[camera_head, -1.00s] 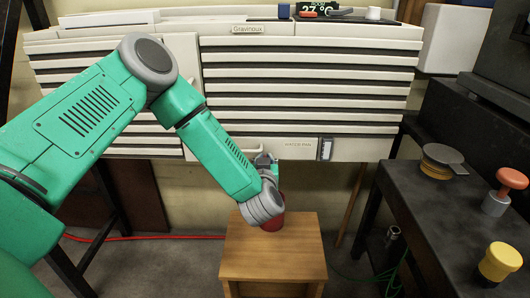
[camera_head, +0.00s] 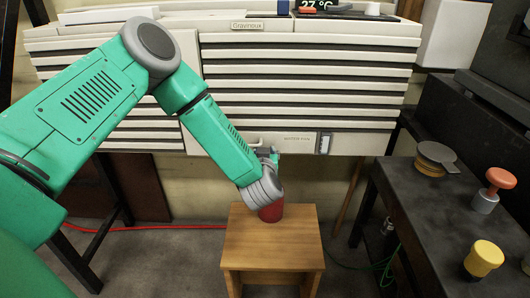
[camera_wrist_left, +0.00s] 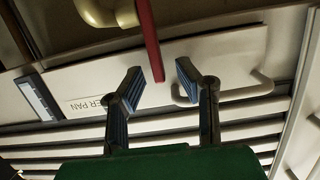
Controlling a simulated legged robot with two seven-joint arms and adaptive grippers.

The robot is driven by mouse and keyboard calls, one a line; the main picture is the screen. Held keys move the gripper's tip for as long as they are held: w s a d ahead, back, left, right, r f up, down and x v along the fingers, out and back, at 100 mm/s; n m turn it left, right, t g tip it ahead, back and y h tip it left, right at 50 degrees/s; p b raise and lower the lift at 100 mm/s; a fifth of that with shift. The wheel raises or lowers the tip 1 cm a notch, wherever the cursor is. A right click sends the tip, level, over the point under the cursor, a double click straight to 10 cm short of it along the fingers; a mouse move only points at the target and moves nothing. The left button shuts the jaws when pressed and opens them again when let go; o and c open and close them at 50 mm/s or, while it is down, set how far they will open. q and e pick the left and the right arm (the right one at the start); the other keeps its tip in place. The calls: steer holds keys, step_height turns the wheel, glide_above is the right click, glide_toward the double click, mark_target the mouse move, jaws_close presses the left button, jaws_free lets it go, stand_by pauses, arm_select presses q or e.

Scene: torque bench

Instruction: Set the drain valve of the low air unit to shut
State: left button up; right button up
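The low air unit (camera_head: 310,75) is a wide cream louvred cabinet. Its lower panel has a pan label and a gauge (camera_head: 325,143). In the left wrist view, a red lever (camera_wrist_left: 150,40), apparently the drain valve's, reaches down from the top edge. My left gripper (camera_head: 270,155) is just below the unit's front edge. In the wrist view its two fingers (camera_wrist_left: 171,74) are open. The lever's end appears beside the left fingertip in the gap; I cannot tell whether they touch. The lever is hidden in the head view. My right gripper is not in view.
A wooden stool (camera_head: 272,245) stands below, with a red container (camera_head: 271,212) partly hidden by my wrist. The dark bench (camera_head: 420,210) at right holds a pan-like item (camera_head: 432,160), a red-topped knob (camera_head: 493,190) and a yellow-topped one (camera_head: 483,258). A pan handle (camera_wrist_left: 235,97) is near the fingers.

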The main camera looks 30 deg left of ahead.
arm_select(q)
steer(key=v, duration=1.2)
steer(key=shift+f, duration=0.15)
